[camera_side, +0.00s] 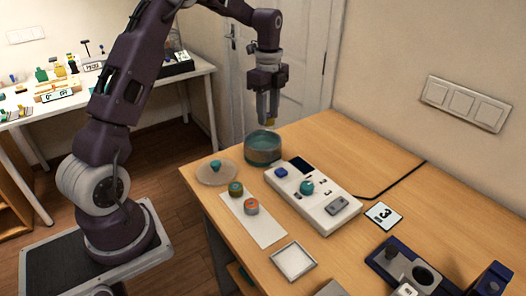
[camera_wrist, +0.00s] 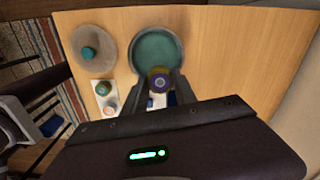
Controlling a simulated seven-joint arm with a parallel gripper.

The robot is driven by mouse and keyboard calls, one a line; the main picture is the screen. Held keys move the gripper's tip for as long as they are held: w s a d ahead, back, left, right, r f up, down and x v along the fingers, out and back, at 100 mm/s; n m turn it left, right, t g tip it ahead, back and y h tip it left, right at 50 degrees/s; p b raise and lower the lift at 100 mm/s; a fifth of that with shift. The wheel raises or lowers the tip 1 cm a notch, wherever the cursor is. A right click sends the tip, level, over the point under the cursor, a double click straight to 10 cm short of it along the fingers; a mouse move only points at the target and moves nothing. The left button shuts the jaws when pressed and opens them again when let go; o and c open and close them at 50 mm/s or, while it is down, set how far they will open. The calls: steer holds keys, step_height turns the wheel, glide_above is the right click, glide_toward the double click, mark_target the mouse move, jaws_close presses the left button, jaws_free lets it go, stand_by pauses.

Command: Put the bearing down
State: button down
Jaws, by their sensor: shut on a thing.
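My gripper (camera_side: 268,112) is shut on the bearing and holds it in the air, near the round pot. The bearing (camera_wrist: 160,80) shows between my fingertips in the wrist view as a yellowish ring with a purple centre. In the side view only a small yellow bit of it (camera_side: 270,121) shows at the fingertips. The round grey pot (camera_side: 263,158) stands open on the table, teal inside; in the wrist view its rim (camera_wrist: 131,42) lies just beyond my fingers. Two other round parts, an olive one (camera_side: 236,188) and a grey-orange one (camera_side: 251,206), stand on a white strip (camera_side: 262,231).
A round lid with a teal knob (camera_side: 216,172) lies left of the pot. A white device (camera_side: 312,197) with a screen and knob, a card marked 3 (camera_side: 383,215), an empty square tray (camera_side: 293,262) and a blue fixture (camera_side: 420,272) stand nearby.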

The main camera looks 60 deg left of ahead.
steer(key=shift+s+a+f, duration=0.25)
steer(key=shift+a+f, duration=0.15)
steer(key=shift+f, duration=0.15)
steer(key=shift+s+a+f, duration=0.2)
steer(key=shift+a+f, duration=0.15)
steer(key=shift+f, duration=0.15)
step_height(320, 180, down, 8)
steer(key=shift+w+r, duration=0.1)
steer(key=c, duration=1)
jaws_free()
